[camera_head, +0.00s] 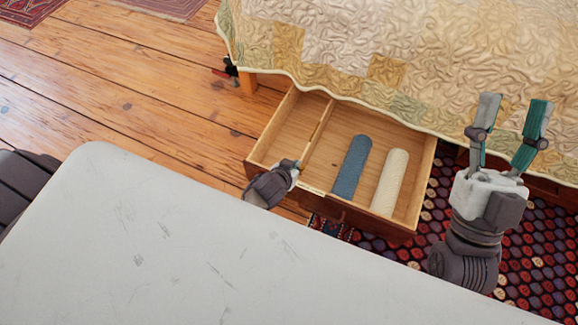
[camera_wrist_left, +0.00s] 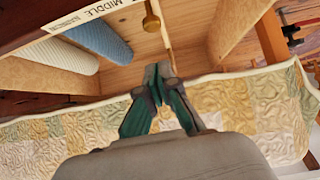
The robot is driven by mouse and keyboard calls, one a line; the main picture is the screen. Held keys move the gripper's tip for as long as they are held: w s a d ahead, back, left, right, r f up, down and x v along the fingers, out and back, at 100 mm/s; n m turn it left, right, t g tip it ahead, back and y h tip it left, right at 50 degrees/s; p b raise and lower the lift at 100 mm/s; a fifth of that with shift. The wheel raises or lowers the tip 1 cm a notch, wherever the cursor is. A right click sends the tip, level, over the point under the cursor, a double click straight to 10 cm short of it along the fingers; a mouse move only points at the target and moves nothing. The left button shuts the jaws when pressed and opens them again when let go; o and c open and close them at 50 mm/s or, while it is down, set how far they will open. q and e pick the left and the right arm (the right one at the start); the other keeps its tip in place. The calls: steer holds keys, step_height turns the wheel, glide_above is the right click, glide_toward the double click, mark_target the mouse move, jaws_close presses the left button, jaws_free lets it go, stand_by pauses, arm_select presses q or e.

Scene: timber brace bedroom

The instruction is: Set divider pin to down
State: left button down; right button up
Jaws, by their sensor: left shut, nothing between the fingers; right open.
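The open wooden drawer (camera_head: 419,180) has a divider (camera_head: 318,136) running front to back, also seen in the left wrist view (camera_wrist_left: 166,45). A brass pin (camera_wrist_left: 151,20) with a rounded end shows near the drawer front in the left wrist view; in the head view I cannot make it out. My left gripper (camera_head: 296,165) is at the drawer front near the divider's end. Its fingers (camera_wrist_left: 158,70) are shut and empty, apart from the pin in the picture. My right gripper (camera_head: 514,100) is open and empty, raised right of the drawer.
A blue roll (camera_head: 351,167) and a cream roll (camera_head: 390,181) lie in the drawer's right compartment; the left one looks empty. A label reading "MIDDLE" (camera_wrist_left: 95,14) is on the drawer front. A quilted bed (camera_head: 370,50) overhangs the drawer. A patterned rug (camera_head: 535,255) lies at right.

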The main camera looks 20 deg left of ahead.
arm_select(q)
steer(key=shift+p+v, duration=1.15)
steer(key=shift+v, duration=1.55)
arm_select(e)
steer(key=w+f+g+h, duration=0.2)
steer(key=w+f+g, duration=0.3)
steer(key=f+g, duration=0.2)
steer(key=shift+f+h, duration=0.4)
steer(key=shift+f, duration=0.9)
